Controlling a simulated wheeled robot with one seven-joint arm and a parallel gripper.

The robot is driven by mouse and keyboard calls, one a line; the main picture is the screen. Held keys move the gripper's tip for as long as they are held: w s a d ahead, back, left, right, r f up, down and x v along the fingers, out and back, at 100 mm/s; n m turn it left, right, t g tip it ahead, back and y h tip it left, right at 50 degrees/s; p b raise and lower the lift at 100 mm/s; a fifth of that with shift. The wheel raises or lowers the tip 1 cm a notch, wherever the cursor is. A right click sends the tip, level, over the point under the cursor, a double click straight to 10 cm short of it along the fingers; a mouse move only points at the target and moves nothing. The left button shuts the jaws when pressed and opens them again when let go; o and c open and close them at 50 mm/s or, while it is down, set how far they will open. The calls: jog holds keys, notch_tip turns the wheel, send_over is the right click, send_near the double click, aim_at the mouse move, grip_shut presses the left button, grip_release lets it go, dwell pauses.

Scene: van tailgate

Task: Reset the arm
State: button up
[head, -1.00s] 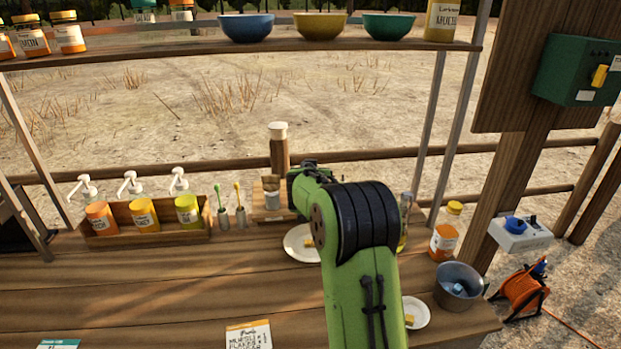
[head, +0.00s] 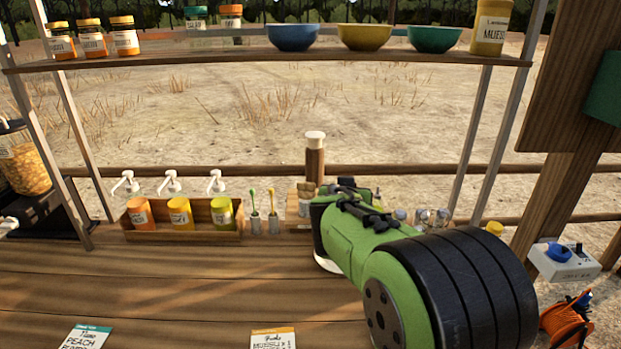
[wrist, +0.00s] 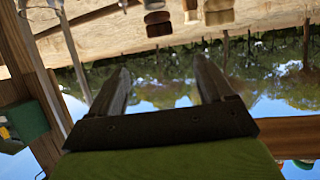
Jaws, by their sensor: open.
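My gripper (wrist: 162,66) shows in the wrist view with its two dark fingers spread apart and nothing between them. The arm hides part of the counter and most of a white plate (head: 326,266).
The wooden counter (head: 190,285) is clear at front left, apart from two labelled cards. A rack (head: 188,236) of pump bottles stands at the back. A shelf (head: 260,57) with jars and bowls crosses above. A post stands right, near a switch box (head: 565,262) and orange cable reel (head: 567,320).

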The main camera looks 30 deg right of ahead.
jog(key=s+a+f+n+g+y, duration=0.1)
jog(key=s+a+n+y, duration=0.1)
jog(key=s+a, duration=0.4)
jog(key=s+a+f+n+g+y+p, duration=0.1)
jog(key=s+a+f+n+g+y, duration=0.1)
jog(key=s+a, duration=0.5)
jog(key=s+a+f+n+g+y, duration=0.2)
jog(key=s+a, duration=0.5)
jog(key=s, duration=0.8)
jog(key=shift+s+n+y, duration=0.2)
jog(key=shift+n+y, duration=0.4)
jog(key=shift+y, duration=0.3)
